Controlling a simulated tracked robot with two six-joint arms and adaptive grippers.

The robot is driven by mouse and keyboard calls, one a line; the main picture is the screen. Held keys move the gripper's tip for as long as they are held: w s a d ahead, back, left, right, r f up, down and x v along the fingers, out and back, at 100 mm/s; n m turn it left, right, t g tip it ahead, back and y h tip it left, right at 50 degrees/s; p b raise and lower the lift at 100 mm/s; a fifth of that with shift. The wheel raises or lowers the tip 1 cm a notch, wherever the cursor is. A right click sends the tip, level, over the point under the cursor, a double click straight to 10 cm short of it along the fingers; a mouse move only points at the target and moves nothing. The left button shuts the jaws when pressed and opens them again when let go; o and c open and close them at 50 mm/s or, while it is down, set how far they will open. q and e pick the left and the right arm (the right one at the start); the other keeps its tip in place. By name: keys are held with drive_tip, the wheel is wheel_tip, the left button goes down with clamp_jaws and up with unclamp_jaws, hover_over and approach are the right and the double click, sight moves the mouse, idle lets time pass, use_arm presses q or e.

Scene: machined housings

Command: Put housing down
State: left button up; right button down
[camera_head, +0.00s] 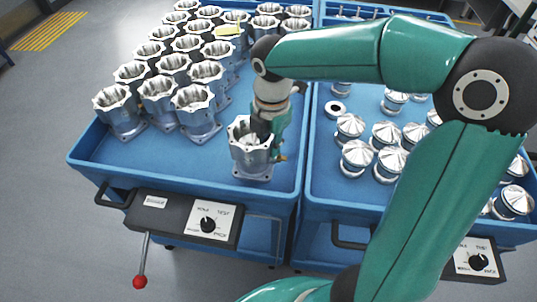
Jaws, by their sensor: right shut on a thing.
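A silver machined housing (249,158) is upright at the front right of the left blue cart (83,152). My right gripper (262,137) reaches down over it and is shut on its right side wall. The housing's flanged base is at the tray floor; I cannot tell whether it touches. Several more housings (118,106) stand in rows on the left and back of the same tray. My left gripper is not in view.
The right blue cart (330,203) holds several shiny conical-topped parts (357,156) and a ring (335,109). The tray is bare left of the held housing. A red-knobbed lever (140,281) hangs at the front.

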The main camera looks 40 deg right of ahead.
drive_tip(key=shift+f, duration=2)
drive_tip(key=c, duration=1.1)
unclamp_jaws()
drive_tip(key=r+p, duration=0.1)
drive_tip(key=r, duration=1.1)
drive_tip(key=shift+s, duration=0.2)
